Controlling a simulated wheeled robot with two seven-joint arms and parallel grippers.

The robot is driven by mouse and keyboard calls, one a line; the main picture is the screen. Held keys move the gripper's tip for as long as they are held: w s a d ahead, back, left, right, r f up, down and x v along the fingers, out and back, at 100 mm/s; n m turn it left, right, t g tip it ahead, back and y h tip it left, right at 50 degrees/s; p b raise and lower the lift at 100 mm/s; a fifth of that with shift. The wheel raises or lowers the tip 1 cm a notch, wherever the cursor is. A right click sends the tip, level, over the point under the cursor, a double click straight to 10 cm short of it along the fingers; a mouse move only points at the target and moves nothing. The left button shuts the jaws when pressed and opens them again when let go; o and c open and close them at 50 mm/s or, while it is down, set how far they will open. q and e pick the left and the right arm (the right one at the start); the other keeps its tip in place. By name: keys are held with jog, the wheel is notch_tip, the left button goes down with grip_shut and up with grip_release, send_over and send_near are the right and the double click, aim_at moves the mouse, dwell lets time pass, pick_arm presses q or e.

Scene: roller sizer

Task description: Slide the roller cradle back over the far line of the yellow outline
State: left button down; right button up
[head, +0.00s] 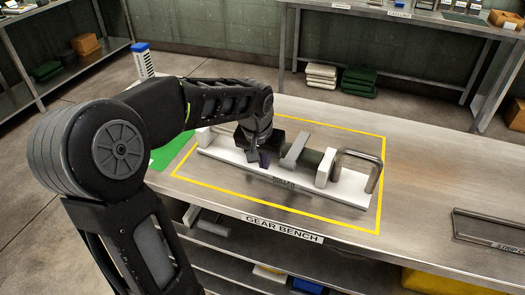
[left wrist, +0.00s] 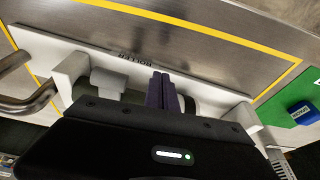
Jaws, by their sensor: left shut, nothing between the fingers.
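In the left wrist view the dark fingers (left wrist: 164,90) stand together in front of the roller, beside the "ROLLER" label. Contact cannot be told. My gripper body hides part of the cradle there. My right gripper is out of view.
The steel bench (head: 430,185) is clear to the right, up to a dark metal strip holder (head: 490,228). Shelves hold items under the bench.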

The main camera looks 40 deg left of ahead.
aim_at(271, 166)
pick_arm(q)
jog(key=x, duration=0.3)
jog(key=shift+w+f, duration=0.15)
jog(key=shift+f, duration=0.05)
jog(key=shift+w+a+r+p, duration=0.1)
jog(key=shift+w+a+p, duration=0.15)
jog(key=shift+w, duration=0.35)
jog(key=shift+w+a+r+p, duration=0.1)
jog(key=shift+w+a+p, duration=0.15)
jog(key=shift+w, duration=0.35)
jog(key=shift+w+a, duration=0.15)
jog(key=shift+w, duration=0.4)
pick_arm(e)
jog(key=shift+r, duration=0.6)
pick_arm(q)
jog(key=shift+w, duration=0.1)
